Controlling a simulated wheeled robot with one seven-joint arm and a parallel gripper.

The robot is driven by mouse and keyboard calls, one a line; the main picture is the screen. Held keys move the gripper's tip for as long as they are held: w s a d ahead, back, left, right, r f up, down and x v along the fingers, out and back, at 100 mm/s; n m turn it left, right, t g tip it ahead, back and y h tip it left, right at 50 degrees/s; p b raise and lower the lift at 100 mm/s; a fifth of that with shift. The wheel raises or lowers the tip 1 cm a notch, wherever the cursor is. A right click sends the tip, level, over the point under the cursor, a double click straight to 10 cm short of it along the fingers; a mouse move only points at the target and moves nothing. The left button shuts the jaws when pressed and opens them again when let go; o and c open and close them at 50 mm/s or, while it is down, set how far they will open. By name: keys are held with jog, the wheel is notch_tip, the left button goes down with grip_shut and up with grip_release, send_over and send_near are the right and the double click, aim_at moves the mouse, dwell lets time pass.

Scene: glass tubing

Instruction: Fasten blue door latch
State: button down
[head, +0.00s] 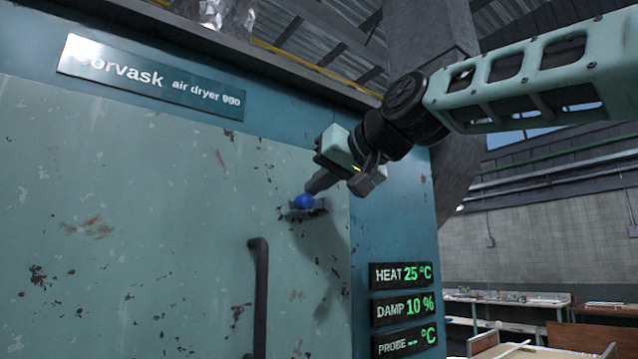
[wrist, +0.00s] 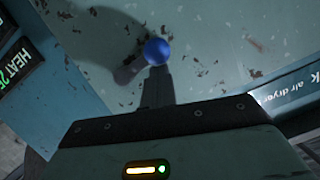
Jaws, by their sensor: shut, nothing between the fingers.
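The blue door latch knob (head: 303,202) is a round ball near the right edge of the pale green dryer door (head: 150,200). A short dark latch piece (head: 321,205) shows just right of the ball, apparently lying sideways. My gripper (head: 309,190) is shut and empty, with its fingertips right at the ball from the upper right. In the wrist view the ball (wrist: 157,51) sits just beyond the tips of the closed fingers (wrist: 157,72). I cannot tell whether they touch. The fingers hide part of the latch.
A dark vertical door handle (head: 260,298) stands out below the latch. Readout panels (head: 402,308) are on the blue frame to the right of the door. Workbenches (head: 510,305) stand far off at the lower right. The space in front of the door is otherwise clear.

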notch_tip(320, 180, down, 8)
jog(key=w+d+n+t+h+b, duration=0.1)
jog(key=n+t+h+b, duration=0.3)
jog(key=n+b, duration=0.7)
jog(key=shift+w+d+r+n+b, duration=0.15)
jog(key=shift+w+d+n+b, duration=0.15)
jog(key=shift+d+n, duration=0.45)
jog(key=shift+r, duration=0.1)
